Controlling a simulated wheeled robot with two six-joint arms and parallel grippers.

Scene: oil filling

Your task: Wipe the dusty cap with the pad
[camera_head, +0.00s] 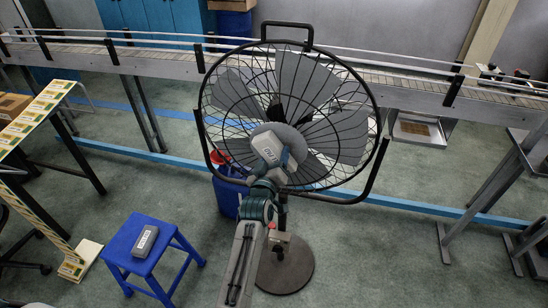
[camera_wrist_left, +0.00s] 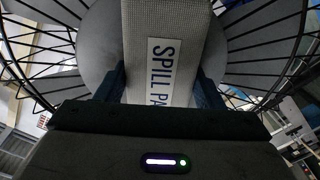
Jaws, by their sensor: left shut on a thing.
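A grey spill pad (camera_head: 268,147) with a white label is held between the fingers of my left gripper (camera_head: 275,168). In the left wrist view the pad (camera_wrist_left: 175,22) stands out between the two dark fingers, its label facing the camera. The round grey cap (camera_head: 294,138) is at the centre of the large fan's wire guard. The pad is in front of the cap and hides part of it; in the left wrist view the cap (camera_wrist_left: 98,45) shows on both sides of the pad. I cannot tell whether pad and cap touch. Dust cannot be made out.
The black floor fan (camera_head: 283,270) stands ahead on a round base. A blue stool (camera_head: 125,240) with another grey labelled block (camera_head: 146,240) is at lower left. A blue container (camera_head: 228,195) is behind the fan. A conveyor (camera_head: 420,95) runs across the back.

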